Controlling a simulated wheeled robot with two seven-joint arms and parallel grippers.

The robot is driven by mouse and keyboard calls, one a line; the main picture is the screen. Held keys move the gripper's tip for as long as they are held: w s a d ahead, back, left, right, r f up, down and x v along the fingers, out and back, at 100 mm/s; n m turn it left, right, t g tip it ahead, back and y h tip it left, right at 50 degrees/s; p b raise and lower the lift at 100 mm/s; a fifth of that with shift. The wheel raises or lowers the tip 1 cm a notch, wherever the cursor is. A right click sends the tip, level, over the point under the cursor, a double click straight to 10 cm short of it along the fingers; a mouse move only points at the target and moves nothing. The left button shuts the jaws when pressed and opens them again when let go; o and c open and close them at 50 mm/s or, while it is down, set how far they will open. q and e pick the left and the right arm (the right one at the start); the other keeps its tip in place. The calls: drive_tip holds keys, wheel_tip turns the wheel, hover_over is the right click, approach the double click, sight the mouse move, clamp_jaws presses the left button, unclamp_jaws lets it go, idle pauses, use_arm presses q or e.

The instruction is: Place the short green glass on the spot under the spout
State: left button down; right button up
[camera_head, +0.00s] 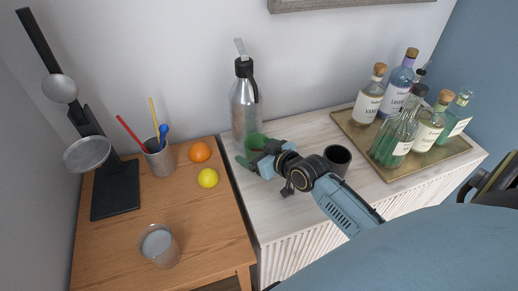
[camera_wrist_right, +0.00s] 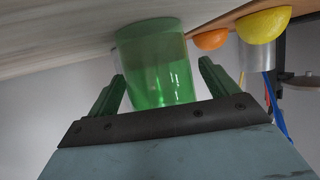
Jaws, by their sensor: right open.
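The short green glass (camera_head: 256,141) stands on the pale cabinet top, in front of the silver flask. In the right wrist view the green glass (camera_wrist_right: 158,65) appears upside down, between the two fingers of my right gripper (camera_wrist_right: 162,77). Gaps show on both sides, so the fingers are apart and do not grip it. In the head view my right gripper (camera_head: 254,160) is low at the glass and partly covers it. The silver flask (camera_head: 244,108) has a black handled top. My left gripper is not in view.
A dark cup (camera_head: 338,158) stands close beside my right arm. A gold tray (camera_head: 400,172) holds several bottles at the right. On the wooden table are an orange (camera_head: 199,152), a lemon (camera_head: 208,178), a utensil cup (camera_head: 160,160), a clear glass (camera_head: 158,246) and a black stand (camera_head: 115,190).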

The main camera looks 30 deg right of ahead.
drive_tip(key=p+v, duration=0.1)
drive_tip(key=v, duration=1.1)
